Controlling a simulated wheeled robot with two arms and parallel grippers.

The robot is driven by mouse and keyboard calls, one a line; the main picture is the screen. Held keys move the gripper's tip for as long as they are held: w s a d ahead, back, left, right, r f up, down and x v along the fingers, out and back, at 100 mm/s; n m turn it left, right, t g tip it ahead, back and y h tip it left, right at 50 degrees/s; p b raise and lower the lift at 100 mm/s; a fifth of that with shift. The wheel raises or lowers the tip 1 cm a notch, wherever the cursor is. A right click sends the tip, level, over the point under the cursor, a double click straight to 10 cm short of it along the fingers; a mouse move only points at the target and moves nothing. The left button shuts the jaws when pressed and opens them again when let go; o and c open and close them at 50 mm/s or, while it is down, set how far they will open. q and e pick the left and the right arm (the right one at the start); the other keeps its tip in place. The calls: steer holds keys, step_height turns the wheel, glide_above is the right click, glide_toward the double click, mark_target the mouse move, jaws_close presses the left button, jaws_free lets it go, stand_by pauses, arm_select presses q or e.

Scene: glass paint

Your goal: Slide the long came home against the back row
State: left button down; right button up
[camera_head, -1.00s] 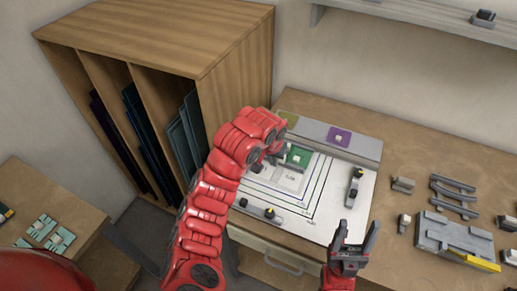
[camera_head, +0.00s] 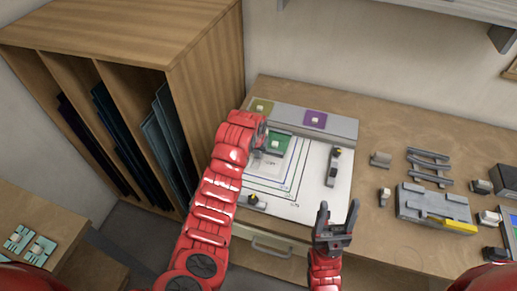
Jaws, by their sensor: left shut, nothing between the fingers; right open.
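The white work board (camera_head: 305,207) lies on the bench with nested outlines drawn on it. A green glass piece (camera_head: 279,141) with a pale knob sits at its back, in front of a grey raised ledge (camera_head: 342,127). My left gripper (camera_head: 264,142) is shut and empty, close to the left of the green piece; its wrist hides much of it. I cannot clearly pick out the long came; my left arm covers the board's left side there. My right gripper (camera_head: 337,217) is open and empty above the board's front right edge.
Dark clamps with yellow parts (camera_head: 333,166) and (camera_head: 255,202) stand on the board's right and front left. Purple (camera_head: 316,119) and olive (camera_head: 263,107) pieces rest on the ledge. Grey strips (camera_head: 428,163) and a grey block with a yellow bar (camera_head: 435,203) lie right. A wooden rack (camera_head: 203,70) stands left.

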arm_select(q)
steer(key=shift+w+d, duration=0.2)
steer(key=shift+w, duration=0.2)
steer(key=shift+w, duration=0.1)
steer(key=shift+f, duration=0.1)
steer(key=w+b, duration=0.1)
steer(key=b, duration=0.2)
steer(key=shift+w+d+f+b, duration=0.15)
steer(key=shift+w+d+b, duration=0.15)
steer(key=shift+w, duration=0.05)
steer(key=shift+r, duration=0.4)
